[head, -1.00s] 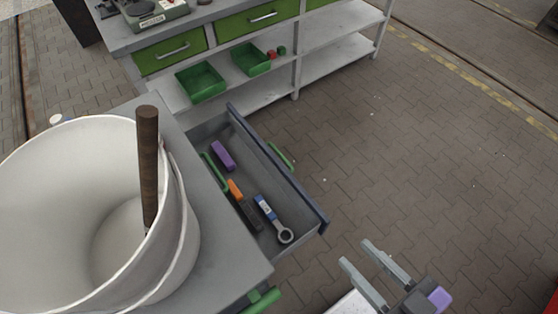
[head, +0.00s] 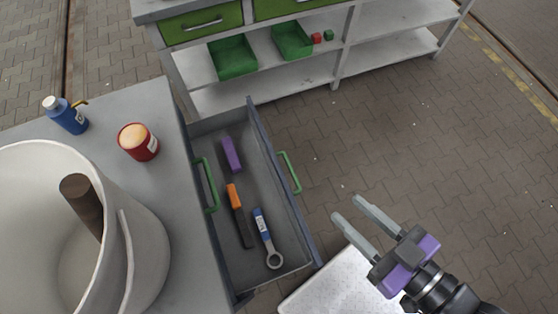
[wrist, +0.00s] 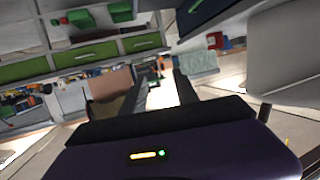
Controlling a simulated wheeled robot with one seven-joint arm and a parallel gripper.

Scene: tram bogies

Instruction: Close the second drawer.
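The open drawer (head: 281,205) is pulled out of the grey cabinet, with a dark blue front panel and a green handle (head: 289,172) on its outer face. Inside lie a purple block (head: 231,154), an orange-and-black tool (head: 239,214) and a blue-and-grey ring-ended wrench (head: 266,238). Another green handle (head: 208,186) shows at the cabinet's edge, above the open drawer. My gripper (head: 345,208) is open and empty, to the right of the drawer front and apart from it in the picture. In the wrist view its two fingers (wrist: 157,92) are spread with nothing between them.
On the cabinet top (head: 177,215) are a large white bucket (head: 140,262) with a brown handle inside, a red can (head: 138,142) and a blue bottle (head: 66,116). A workbench (head: 270,88) with green bins stands behind. The paved floor to the right is clear.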

